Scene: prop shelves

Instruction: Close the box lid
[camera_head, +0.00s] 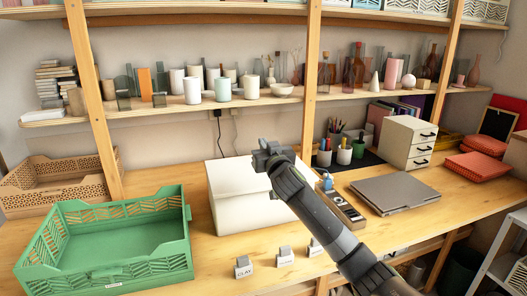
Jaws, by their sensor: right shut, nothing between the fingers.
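A white box (240,213) stands on the wooden counter in the middle of the view. Its pale lid (228,178) lies over the top, sloping or flat; I cannot tell whether its edge is fully down, as my arm hides the right part. My right gripper (262,157) is shut and empty, over the back part of the lid. I cannot tell whether it touches the lid. My right arm comes in from the lower right and passes over the box's right side. My left gripper is not in view.
A green crate (183,262) stands on the left, with a tan crate (20,208) behind it. Small label blocks (285,257) line the front edge. A grey laptop (395,193), pen cups (344,156) and a small drawer unit (403,142) are on the right. Shelves stand behind.

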